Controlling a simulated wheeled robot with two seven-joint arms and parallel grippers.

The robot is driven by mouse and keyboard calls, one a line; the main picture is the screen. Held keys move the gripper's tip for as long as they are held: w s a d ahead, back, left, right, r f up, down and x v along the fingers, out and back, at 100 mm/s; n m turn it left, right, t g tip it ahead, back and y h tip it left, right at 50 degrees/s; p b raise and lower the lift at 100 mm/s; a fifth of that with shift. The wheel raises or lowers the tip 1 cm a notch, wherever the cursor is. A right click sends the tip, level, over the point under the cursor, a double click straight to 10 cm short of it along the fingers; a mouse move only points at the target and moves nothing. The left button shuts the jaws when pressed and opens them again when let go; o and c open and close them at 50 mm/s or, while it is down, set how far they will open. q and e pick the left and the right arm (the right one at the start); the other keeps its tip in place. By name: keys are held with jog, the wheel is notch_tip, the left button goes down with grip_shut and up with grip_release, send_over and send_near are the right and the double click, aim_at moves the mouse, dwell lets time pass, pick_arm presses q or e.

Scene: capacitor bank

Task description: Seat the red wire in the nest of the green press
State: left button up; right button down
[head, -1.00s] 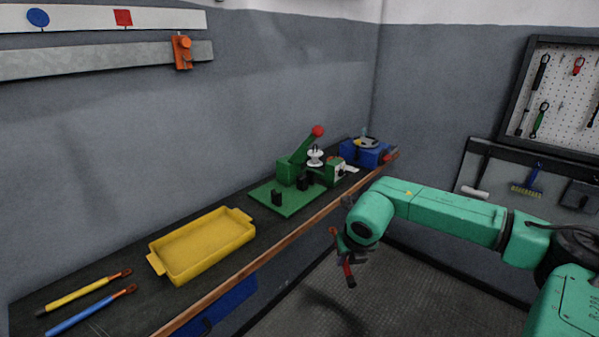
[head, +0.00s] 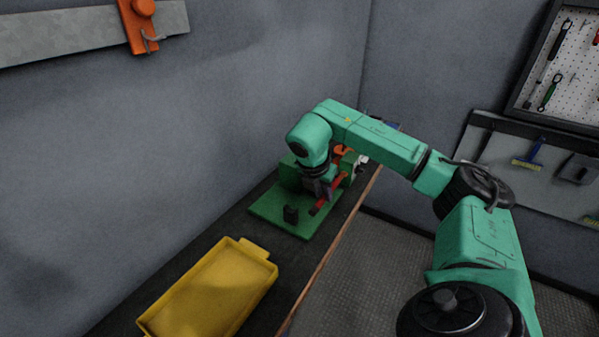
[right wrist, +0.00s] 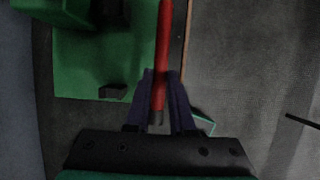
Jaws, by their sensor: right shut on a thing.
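The red wire (head: 320,203) is held in my right gripper (head: 318,190), above or beside the right part of the green press's base plate (head: 275,213). In the right wrist view the wire (right wrist: 165,45) runs lengthwise between the two fingers (right wrist: 160,98), with its dark end toward the palm. The green press base (right wrist: 75,65) lies to its left there. A small black block (head: 290,214) stands on the base plate. My arm hides most of the press, and I cannot make out its nest clearly. My left gripper is not in view.
A yellow tray (head: 258,250) sits on the dark bench in front of the press and looks empty. The bench's wooden edge (head: 325,262) runs along the right, with open floor beyond. The grey wall stands behind the bench.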

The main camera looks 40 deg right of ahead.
jog(key=shift+w, duration=0.45)
jog(key=shift+s+r, duration=0.1)
jog(key=shift+s, duration=0.1)
jog(key=shift+s+a+r+p, duration=0.35)
jog(key=shift+p, duration=0.3)
jog(key=shift+w+a+f+b, duration=0.15)
jog(key=shift+w+a+f, duration=0.15)
jog(key=shift+w+f, duration=0.75)
jog(key=shift+w+a+f+b, duration=0.25)
jog(key=shift+w+f, duration=0.35)
jog(key=shift+w, duration=0.9)
jog(key=shift+w+a+f+b, duration=0.1)
jog(key=shift+w+a+f, duration=0.25)
jog(key=shift+w+f, duration=0.7)
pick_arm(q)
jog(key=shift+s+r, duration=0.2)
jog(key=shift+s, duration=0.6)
pick_arm(e)
jog(key=shift+w+r, duration=0.2)
